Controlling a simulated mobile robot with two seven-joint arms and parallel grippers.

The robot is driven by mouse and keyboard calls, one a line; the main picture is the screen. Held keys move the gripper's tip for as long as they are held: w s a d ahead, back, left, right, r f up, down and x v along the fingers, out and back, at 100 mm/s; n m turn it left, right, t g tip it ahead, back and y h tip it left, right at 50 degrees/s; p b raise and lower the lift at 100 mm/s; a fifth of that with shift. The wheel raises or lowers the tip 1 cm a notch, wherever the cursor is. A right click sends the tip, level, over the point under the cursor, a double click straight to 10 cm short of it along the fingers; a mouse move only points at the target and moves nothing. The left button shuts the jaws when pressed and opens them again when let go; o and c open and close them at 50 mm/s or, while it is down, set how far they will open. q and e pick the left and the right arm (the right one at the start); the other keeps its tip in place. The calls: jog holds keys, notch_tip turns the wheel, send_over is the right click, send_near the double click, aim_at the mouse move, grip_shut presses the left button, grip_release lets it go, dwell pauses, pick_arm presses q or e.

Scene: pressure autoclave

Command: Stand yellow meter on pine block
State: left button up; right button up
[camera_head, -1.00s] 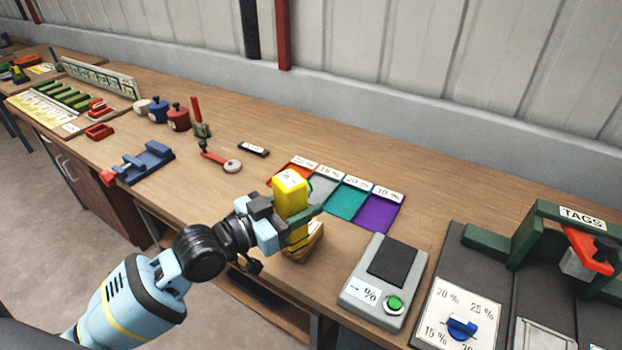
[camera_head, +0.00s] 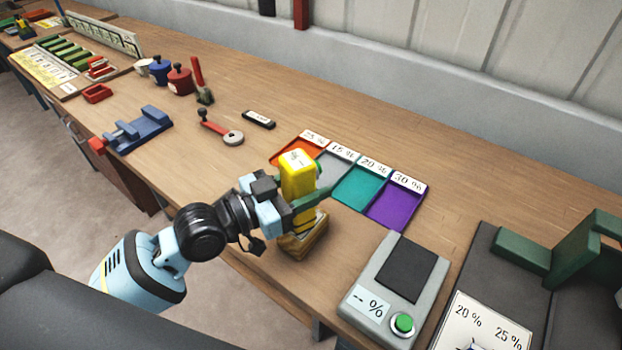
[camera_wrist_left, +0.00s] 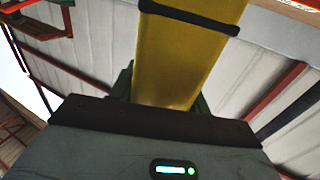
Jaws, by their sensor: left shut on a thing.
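The yellow meter (camera_head: 296,173) is upright in my left gripper (camera_head: 298,205), which is shut around its middle. The pine block (camera_head: 304,244) is on the bench near the front edge, directly below the meter. The meter's lower end is right at the block's top, partly behind the green finger; I cannot tell whether they touch. My right gripper is not in view.
Coloured trays with percent labels, including the purple one (camera_head: 393,207), lie behind the block. A grey device with a green button (camera_head: 398,290) stands to the right. A blue vise-like tool (camera_head: 138,131) and a red-handled gauge (camera_head: 220,130) lie to the left.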

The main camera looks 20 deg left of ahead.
pick_arm(q)
jog(key=shift+s+r, duration=0.1)
jog(key=shift+r, duration=0.15)
jog(key=shift+f, duration=0.3)
jog(key=o, duration=1.1)
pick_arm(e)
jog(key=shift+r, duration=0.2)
pick_arm(q)
jog(key=shift+o, duration=0.2)
jog(key=shift+r, duration=0.1)
jog(key=shift+a+r, duration=0.1)
jog(key=shift+r, duration=0.1)
jog(key=b+v, duration=0.1)
jog(key=v, duration=1)
jog(key=shift+s+a+b, duration=0.25)
jog(key=shift+a+b, duration=0.05)
jog(key=shift+a, duration=0.05)
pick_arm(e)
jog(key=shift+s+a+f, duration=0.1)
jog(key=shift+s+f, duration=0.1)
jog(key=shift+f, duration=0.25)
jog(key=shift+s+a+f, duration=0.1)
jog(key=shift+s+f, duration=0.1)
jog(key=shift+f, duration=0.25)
